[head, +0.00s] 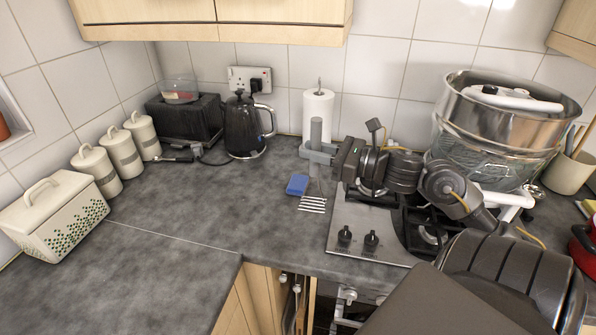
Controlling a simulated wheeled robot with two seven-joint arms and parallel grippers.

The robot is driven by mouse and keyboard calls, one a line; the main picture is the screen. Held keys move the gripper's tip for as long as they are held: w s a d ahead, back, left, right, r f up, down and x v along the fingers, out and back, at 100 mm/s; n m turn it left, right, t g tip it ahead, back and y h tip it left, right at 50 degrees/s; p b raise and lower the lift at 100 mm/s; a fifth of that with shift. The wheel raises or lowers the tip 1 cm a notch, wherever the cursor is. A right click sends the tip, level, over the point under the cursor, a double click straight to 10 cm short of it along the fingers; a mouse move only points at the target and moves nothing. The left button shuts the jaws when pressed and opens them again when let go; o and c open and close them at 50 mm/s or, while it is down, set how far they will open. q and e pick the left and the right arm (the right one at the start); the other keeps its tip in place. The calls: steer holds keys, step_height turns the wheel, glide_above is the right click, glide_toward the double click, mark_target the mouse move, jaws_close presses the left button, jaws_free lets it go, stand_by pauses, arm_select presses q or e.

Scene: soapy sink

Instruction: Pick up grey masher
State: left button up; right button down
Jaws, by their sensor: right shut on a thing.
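The grey masher (316,131) is upright, with its grey handle on top and its slotted metal head (312,204) below. My right gripper (318,150) comes in from the right and is shut on the handle of the masher. Its fingers cover part of the handle. I cannot tell whether the head touches the worktop or hangs just above it. My left gripper is not in view.
A blue sponge (297,185) lies just left of the masher head. A paper towel roll (318,108) and black kettle (244,128) stand behind. The hob (372,238) and steel pots (508,125) are at right.

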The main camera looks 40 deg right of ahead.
steer(key=s+d+r+b, duration=0.1)
steer(key=s+d+r, duration=0.1)
steer(key=s, duration=0.6)
steer(key=shift+r, duration=0.7)
